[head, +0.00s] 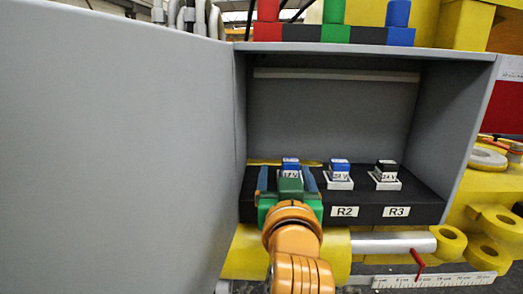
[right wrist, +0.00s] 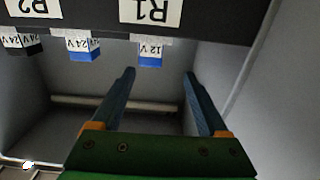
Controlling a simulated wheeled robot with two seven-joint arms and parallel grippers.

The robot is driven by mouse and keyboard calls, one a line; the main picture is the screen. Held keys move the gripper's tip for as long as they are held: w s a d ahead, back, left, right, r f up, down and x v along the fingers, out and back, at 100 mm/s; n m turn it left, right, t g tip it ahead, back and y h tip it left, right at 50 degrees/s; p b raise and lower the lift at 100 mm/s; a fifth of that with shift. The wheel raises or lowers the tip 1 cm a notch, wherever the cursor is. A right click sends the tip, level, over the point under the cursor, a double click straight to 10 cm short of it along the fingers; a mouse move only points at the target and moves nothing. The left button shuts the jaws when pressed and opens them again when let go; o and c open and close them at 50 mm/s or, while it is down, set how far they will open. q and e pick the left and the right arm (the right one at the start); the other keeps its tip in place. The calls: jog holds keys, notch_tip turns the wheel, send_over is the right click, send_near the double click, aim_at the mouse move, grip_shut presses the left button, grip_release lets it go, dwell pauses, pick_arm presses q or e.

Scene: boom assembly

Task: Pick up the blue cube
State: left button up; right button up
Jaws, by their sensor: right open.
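A blue cube (head: 291,163) with a white label face sits at the first position on the black strip (head: 417,205) inside the grey cabinet. In the right wrist view this cube (right wrist: 150,60) reads 12 V, under the R1 label (right wrist: 152,10). A second blue cube (head: 339,165) stands on a white base above R2. My right gripper (head: 287,179) is open in front of the first cube and partly hides it. In the right wrist view its fingers (right wrist: 160,73) are spread, with the cube just past the fingertips, nearer the left finger. My left gripper is not in view.
A dark-topped cube (head: 386,166) stands above R3. The cabinet's open door (head: 120,150) fills the left, and its right wall (head: 460,130) bounds the space. Coloured blocks (head: 335,33) lie on top. Free room lies behind the cubes.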

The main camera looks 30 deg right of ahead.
aim_at(291, 160)
jog(key=d+p, duration=0.1)
jog(key=p, duration=0.1)
jog(key=d+p, duration=0.1)
jog(key=shift+w+d+r, duration=0.2)
jog(key=shift+w+d, duration=0.05)
jog(key=shift+d, duration=0.1)
jog(key=p+x, duration=0.1)
jog(key=x, duration=0.3)
jog(key=shift+w+a+f+p, duration=0.1)
jog(key=shift+w+f+p, duration=0.1)
jog(key=shift+w+p, duration=0.15)
jog(key=shift+w+f, duration=0.2)
jog(key=shift+w, duration=0.05)
jog(key=shift+s+r, duration=0.1)
jog(key=shift+s, duration=0.1)
jog(key=c, duration=0.7)
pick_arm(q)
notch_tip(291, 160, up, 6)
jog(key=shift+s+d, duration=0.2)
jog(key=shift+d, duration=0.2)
pick_arm(e)
grip_shut()
